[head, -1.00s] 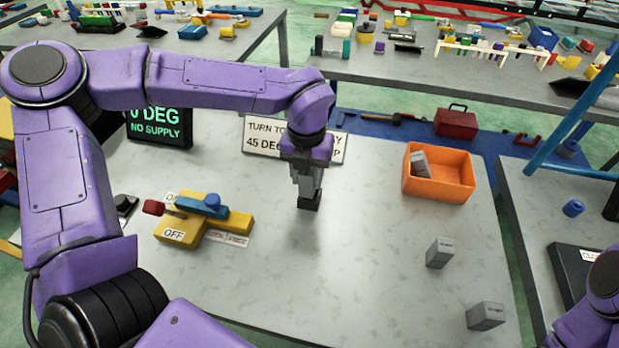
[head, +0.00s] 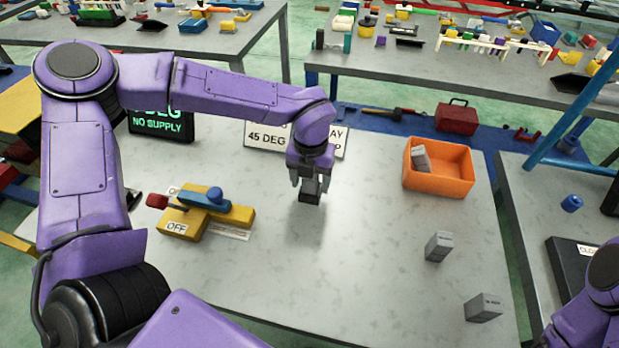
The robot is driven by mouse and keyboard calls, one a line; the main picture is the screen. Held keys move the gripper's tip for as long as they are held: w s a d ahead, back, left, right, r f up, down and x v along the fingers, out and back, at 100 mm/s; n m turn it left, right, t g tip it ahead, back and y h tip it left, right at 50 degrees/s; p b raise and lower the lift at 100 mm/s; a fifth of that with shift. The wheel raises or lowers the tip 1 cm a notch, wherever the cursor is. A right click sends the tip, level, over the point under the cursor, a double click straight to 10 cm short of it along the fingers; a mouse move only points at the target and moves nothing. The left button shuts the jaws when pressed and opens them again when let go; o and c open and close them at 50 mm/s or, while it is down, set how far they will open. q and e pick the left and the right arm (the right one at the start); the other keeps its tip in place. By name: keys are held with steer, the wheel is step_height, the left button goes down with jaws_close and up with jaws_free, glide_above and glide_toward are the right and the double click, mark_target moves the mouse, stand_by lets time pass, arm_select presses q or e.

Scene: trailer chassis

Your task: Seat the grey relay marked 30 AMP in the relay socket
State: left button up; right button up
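My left gripper (head: 311,182) points down over the middle of the table. Its two fingers stand apart, with a gap on either side of a dark grey block (head: 311,184) between them. This block appears to be a relay standing upright in the small black relay socket (head: 309,198); the gripper hides its top, and I cannot tell how deep it sits. Two other grey relays stand or lie on the right of the table, one upright (head: 438,247) and one nearer the front (head: 483,308). Their markings are too small to read. My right gripper is out of view.
An orange bin (head: 440,185) with a grey block (head: 420,159) inside is at the back right. A yellow switch with a blue handle (head: 208,198) and an OFF label is on the left. Two signs (head: 160,124) (head: 295,138) stand behind. The front middle is clear.

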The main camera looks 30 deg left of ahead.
arm_select(q)
steer(key=shift+r, duration=0.1)
step_height(320, 180, up, 12)
steer(key=b, duration=0.1)
steer(key=shift+r, duration=0.15)
steer(key=shift+s+a, duration=0.1)
stand_by(0.4)
